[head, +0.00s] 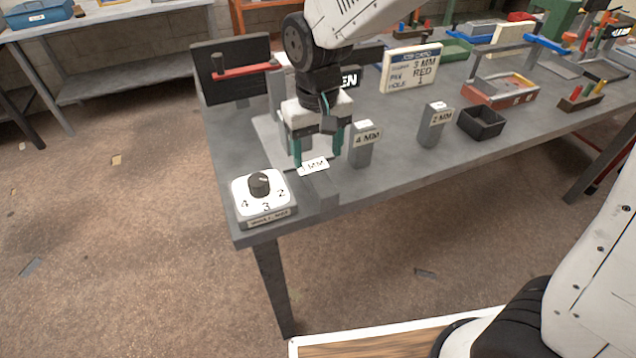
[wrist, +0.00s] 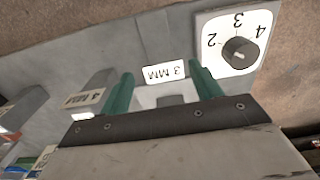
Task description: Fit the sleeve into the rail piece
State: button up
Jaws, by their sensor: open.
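My gripper (head: 318,160) points down over the bench's left front corner. Its two teal fingers are apart, one on each side of the spot behind a white label reading 3 MM (wrist: 163,71). This label also shows in the head view (head: 313,166). A pale grey part (wrist: 172,99) shows between the fingers in the wrist view; I cannot tell whether it is the sleeve or touches them. I cannot make out the rail piece for certain.
A dial box (head: 262,198) marked 2, 3, 4 stands at the front left corner. Grey posts labelled 4 MM (head: 361,153) and 2 MM (head: 434,131) stand to the right. Beyond are a black bin (head: 481,123) and a red tray (head: 492,95). A black panel (head: 205,87) stands at left.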

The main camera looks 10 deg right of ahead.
aim_at(319, 177)
jog(key=f, duration=0.7)
jog(key=shift+s+d+f, duration=0.1)
jog(key=shift+s+f, duration=0.05)
jog(key=shift+s, duration=0.2)
grip_shut()
jog(key=shift+r, duration=0.2)
